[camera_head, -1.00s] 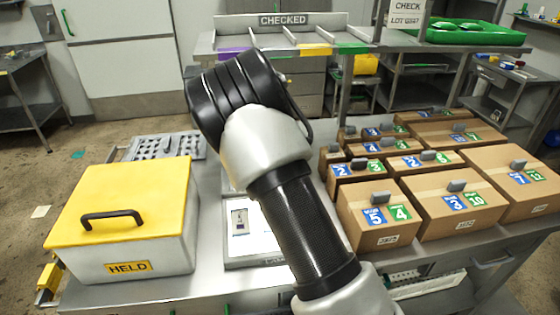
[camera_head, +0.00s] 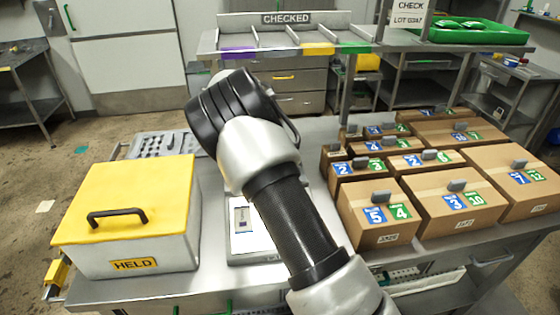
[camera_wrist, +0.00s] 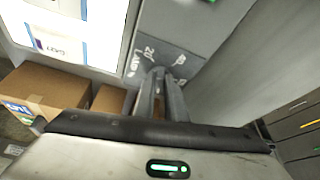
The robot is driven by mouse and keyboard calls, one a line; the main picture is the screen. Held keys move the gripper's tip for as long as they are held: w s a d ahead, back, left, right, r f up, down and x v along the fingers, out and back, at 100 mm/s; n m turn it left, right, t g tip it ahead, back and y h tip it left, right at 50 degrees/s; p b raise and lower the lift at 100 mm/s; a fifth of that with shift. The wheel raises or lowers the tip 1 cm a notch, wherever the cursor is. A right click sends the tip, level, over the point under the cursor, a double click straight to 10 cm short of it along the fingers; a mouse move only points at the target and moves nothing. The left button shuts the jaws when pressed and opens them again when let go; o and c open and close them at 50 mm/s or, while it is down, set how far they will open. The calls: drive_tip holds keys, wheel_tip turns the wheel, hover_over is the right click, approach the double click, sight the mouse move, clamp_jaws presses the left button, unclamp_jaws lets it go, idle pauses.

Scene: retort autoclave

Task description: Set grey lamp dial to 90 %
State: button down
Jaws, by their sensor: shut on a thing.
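The wrist view shows a grey housing (camera_wrist: 183,28) with white printed marks, one reading 20, beside a bright lit panel (camera_wrist: 70,35). My gripper (camera_wrist: 160,78) has its fingers close together at these marks, shut on the grey lamp dial. The fingers hide most of the dial, and I cannot read its setting. In the head view, the lit panel (camera_head: 243,222) lies on the bench, partly behind my arm, with a small item on it. My gripper is hidden behind my arm there.
A white box with a yellow lid (camera_head: 130,195) marked HELD stands left of the lit panel. Several cardboard boxes (camera_head: 455,205) with numbered labels stand to the right. A CHECKED rack (camera_head: 285,38) and a green tray (camera_head: 465,32) are behind.

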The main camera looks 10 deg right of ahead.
drive_tip(key=c, duration=1.8)
unclamp_jaws()
drive_tip(key=p+v, duration=0.1)
drive_tip(key=v, duration=1.6)
drive_tip(key=shift+r, duration=0.2)
